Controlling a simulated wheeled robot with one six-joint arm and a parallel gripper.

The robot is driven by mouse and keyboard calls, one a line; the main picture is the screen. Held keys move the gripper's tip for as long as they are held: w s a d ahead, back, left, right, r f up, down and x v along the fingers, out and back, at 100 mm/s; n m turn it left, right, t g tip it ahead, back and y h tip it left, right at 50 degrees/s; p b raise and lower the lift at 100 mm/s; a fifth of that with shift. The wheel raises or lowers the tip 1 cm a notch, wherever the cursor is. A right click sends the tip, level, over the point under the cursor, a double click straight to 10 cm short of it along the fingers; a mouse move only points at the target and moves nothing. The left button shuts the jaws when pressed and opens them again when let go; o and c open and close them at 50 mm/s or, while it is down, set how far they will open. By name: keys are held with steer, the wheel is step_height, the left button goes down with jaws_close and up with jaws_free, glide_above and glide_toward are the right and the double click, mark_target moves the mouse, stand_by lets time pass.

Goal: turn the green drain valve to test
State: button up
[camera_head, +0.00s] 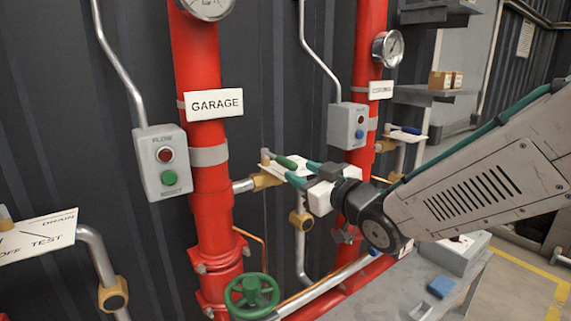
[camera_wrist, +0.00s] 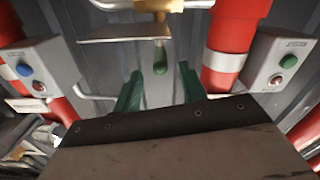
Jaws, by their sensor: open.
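The green drain valve handle (camera_head: 287,162) is a short lever on the brass drain valve (camera_head: 264,181), beside the red GARAGE pipe. In the wrist view the green handle (camera_wrist: 160,62) hangs from a brass fitting (camera_wrist: 158,6), with its free end between the two fingertips and a gap on each side. My gripper (camera_head: 299,172) is open, with its green fingers reaching to the handle; the wrist view shows the open gripper (camera_wrist: 160,74) too. The sign plate (camera_wrist: 115,34) at the valve is seen nearly edge-on, so its marks cannot be read.
The red GARAGE pipe (camera_head: 215,215) and its grey FLOW box (camera_head: 162,162) stand left of the valve. A second red pipe (camera_head: 367,60) with a grey box (camera_head: 347,126) stands behind my gripper. A green handwheel (camera_head: 252,295) is below. Another drain sign (camera_head: 38,238) is at far left.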

mark_target(285, 163)
steer(key=x, duration=0.7)
steer(key=shift+w+a, duration=0.1)
steer(key=shift+w, duration=0.05)
steer(key=shift+c, duration=0.2)
jaws_close()
